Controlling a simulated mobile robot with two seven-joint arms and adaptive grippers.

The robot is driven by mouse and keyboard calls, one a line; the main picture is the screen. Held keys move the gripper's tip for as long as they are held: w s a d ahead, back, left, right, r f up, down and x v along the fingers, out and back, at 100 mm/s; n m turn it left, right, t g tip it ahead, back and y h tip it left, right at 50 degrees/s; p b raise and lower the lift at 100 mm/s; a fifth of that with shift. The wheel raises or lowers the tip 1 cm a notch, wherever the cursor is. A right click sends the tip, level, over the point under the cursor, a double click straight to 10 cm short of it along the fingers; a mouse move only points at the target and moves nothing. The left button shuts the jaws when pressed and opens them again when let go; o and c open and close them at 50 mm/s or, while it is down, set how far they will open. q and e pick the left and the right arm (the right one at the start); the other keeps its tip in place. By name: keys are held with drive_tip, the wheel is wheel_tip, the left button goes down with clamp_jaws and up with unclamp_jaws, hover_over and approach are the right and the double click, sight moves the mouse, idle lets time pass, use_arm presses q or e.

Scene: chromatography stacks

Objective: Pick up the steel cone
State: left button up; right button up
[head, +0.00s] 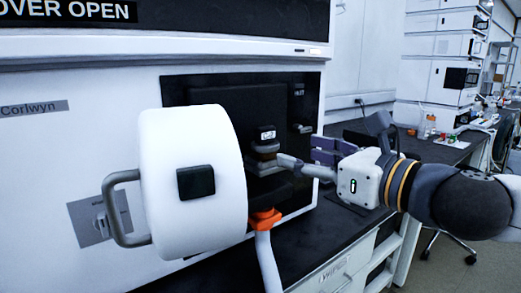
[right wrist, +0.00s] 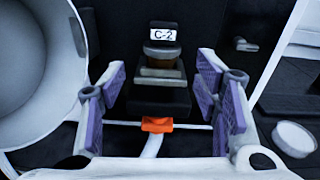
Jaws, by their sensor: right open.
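The steel cone (head: 267,147) is a small, dull brownish-grey stepped piece on the dark front of the instrument, below a tag. In the right wrist view the cone (right wrist: 164,57) sits under the tag marked C-2 (right wrist: 163,34). My right gripper (head: 303,158) reaches in from the right, close to the cone. In its wrist view the purple-padded fingers (right wrist: 162,80) are spread wide, with the cone's column between their lines and nothing held. Whether a finger touches the cone cannot be told. My left gripper is not in view.
A big white round cover (head: 195,180) with a grey handle stands swung out left of the cone. An orange fitting (head: 264,220) with a white hose is below. A white round dish (right wrist: 293,138) lies at the right. The dark bench (head: 335,232) has bare room in front.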

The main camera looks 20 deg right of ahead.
sight(269, 132)
drive_tip(key=shift+m+t, duration=0.4)
drive_tip(key=x, duration=0.4)
drive_tip(key=r+x, duration=0.1)
drive_tip(key=x, duration=0.2)
drive_tip(key=b+x, duration=0.1)
drive_tip(key=x, duration=0.3)
drive_tip(key=shift+w+r, duration=0.25)
drive_tip(key=shift+w, duration=0.1)
clamp_jaws()
